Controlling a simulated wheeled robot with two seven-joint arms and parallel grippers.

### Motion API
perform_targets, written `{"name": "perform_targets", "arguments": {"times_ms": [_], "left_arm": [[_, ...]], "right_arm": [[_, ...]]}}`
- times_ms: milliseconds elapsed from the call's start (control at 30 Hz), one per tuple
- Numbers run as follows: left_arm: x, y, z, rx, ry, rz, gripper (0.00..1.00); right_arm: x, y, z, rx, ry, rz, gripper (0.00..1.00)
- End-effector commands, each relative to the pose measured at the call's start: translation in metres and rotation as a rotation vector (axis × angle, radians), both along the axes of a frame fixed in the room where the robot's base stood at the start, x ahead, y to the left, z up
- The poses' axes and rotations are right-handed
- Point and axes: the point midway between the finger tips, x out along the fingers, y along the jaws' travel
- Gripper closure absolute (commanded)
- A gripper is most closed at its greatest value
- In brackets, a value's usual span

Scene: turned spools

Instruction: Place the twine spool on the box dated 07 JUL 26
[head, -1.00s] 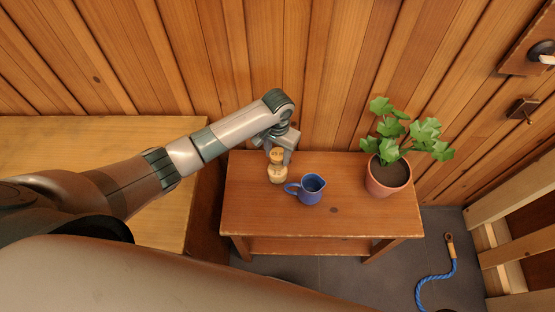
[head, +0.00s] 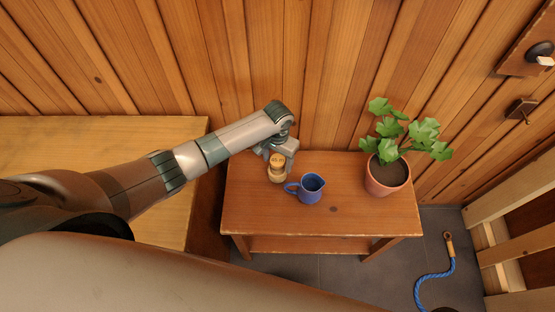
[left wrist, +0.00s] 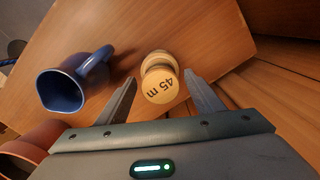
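A pale wooden spool (head: 277,174) stands on the small table, left of the blue jug. Its round end reads "45 m" in the left wrist view (left wrist: 160,84). No twine is clear on it. My left gripper (head: 277,158) reaches down over the spool from behind. Its two fingers (left wrist: 160,78) are apart, one on each side of the spool, with a narrow gap showing at both sides. No box with the date 07 JUL 26 is in either view. My right gripper is not in view.
A blue jug (head: 311,190) stands close to the right of the spool. A potted plant (head: 388,176) stands at the right end of the small table (head: 330,220). A lighter wooden surface (head: 95,135) lies left. A blue rope (head: 436,275) lies on the floor.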

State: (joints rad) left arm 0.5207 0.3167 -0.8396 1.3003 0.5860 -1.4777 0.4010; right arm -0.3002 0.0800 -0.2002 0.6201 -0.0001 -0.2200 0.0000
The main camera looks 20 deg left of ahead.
Motion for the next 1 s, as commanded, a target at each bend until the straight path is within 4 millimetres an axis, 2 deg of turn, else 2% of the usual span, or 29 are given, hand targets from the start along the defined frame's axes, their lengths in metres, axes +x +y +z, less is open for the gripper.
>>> {"name": "perform_targets", "arguments": {"times_ms": [267,467,667,1000], "left_arm": [[0.000,0.000,0.002,0.000,-0.001,0.000,0.39],[0.001,0.000,0.013,-0.001,-0.002,0.000,0.39],[0.002,0.000,0.040,-0.001,-0.005,-0.001,0.39],[0.001,-0.001,0.099,-0.002,-0.003,0.000,0.39]], "right_arm": [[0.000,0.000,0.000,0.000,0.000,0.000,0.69],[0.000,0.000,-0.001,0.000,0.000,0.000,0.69],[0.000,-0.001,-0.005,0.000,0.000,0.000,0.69],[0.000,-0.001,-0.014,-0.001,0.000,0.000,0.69]]}}
